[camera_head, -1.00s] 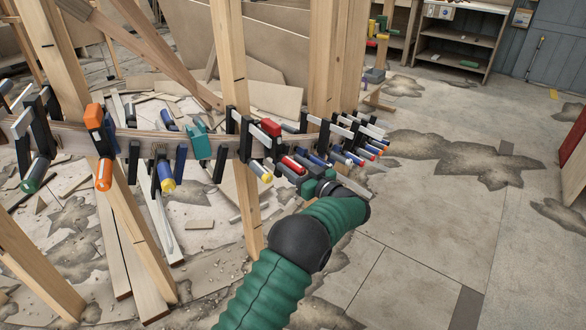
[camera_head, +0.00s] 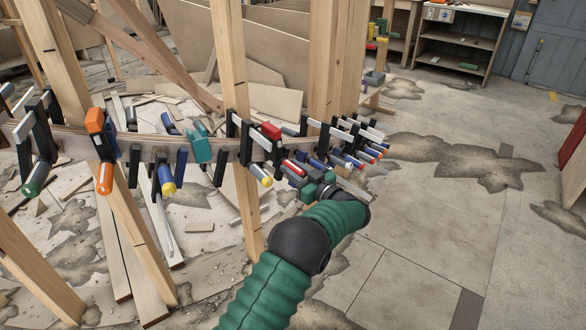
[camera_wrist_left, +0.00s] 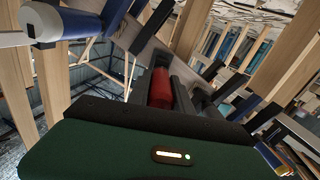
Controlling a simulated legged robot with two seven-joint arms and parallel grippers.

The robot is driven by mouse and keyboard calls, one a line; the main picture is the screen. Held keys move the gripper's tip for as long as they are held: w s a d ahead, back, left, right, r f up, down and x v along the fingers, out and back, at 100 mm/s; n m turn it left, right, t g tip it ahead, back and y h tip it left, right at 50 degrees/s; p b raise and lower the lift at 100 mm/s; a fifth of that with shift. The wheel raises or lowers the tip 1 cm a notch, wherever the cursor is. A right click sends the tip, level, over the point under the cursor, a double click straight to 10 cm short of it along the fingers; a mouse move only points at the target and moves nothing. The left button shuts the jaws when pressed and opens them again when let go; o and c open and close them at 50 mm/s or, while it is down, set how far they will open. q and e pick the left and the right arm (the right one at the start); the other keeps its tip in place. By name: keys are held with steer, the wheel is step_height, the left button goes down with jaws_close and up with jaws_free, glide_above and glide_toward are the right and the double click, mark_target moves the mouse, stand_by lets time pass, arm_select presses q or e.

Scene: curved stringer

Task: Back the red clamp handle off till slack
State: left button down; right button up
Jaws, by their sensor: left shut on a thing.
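The red clamp handle (camera_head: 293,168) sticks out from the middle of the curved wooden stringer (camera_head: 228,151), among the row of clamps. In the left wrist view the red handle (camera_wrist_left: 160,88) lies between the dark fingers. My left gripper (camera_head: 307,178) reaches it from the lower right on the green-sleeved arm. It is shut on the red handle, and its fingers (camera_wrist_left: 168,92) partly cover it in the wrist view. The clamp's jaws on the stringer are too small and covered to tell if they press. My right gripper is not in view.
Blue-handled clamps (camera_head: 340,161) crowd close on the right. A yellow-tipped clamp handle (camera_head: 264,180) is close on the left. A wooden post (camera_head: 250,215) stands behind the stringer. Orange clamps (camera_head: 104,178) sit farther left. Open floor (camera_head: 420,240) lies to the right.

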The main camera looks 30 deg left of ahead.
arm_select(q)
steer(key=n+p, duration=0.1)
steer(key=n, duration=0.6)
steer(key=shift+s+f+n, duration=0.1)
steer(key=shift+n, duration=0.2)
steer(key=n, duration=0.4)
steer(key=shift+f+n, duration=0.1)
steer(key=shift+n, duration=0.2)
steer(key=n+b, duration=0.2)
steer(key=n, duration=0.2)
steer(key=shift+f+b, duration=0.1)
steer(key=shift+b, duration=0.2)
steer(key=n+b, duration=0.2)
steer(key=n, duration=0.2)
steer(key=shift+f+b, duration=0.15)
steer(key=shift+b, duration=0.15)
steer(key=n+b, duration=0.9)
steer(key=shift+f+b, duration=0.15)
steer(key=shift+b, duration=0.2)
steer(key=n+b, duration=0.2)
steer(key=shift+d+b, duration=0.1)
steer(key=shift+b, duration=0.2)
steer(key=shift+r+n+b, duration=0.25)
steer(key=shift+n+b, duration=0.1)
steer(key=shift+n, duration=0.25)
